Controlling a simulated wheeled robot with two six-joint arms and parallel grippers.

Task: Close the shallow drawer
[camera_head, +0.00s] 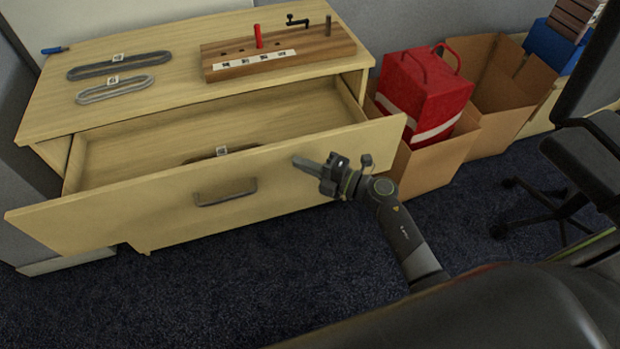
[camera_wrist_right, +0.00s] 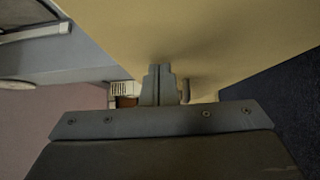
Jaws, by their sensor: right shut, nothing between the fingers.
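The shallow drawer (camera_head: 150,209) is pulled out of a light wood cabinet (camera_head: 185,95), with its wide front facing me and a grey bar handle (camera_head: 225,193) in the middle. A dark item with a white label (camera_head: 222,151) lies inside, mostly hidden by the front. My right gripper (camera_head: 300,162) is shut and empty. It is at the drawer front, right of the handle and near the top edge. In the right wrist view its closed fingers (camera_wrist_right: 158,84) point at the pale wood panel; I cannot tell whether they touch it. My left gripper is not in view.
On the cabinet top are a wooden block with a red peg (camera_head: 280,52), two grey loops (camera_head: 115,90) and a blue item (camera_head: 55,50). Right of the cabinet, a red box (camera_head: 425,95) sits in an open carton (camera_head: 435,168). An office chair (camera_head: 585,155) stands at far right. Dark carpet lies in front.

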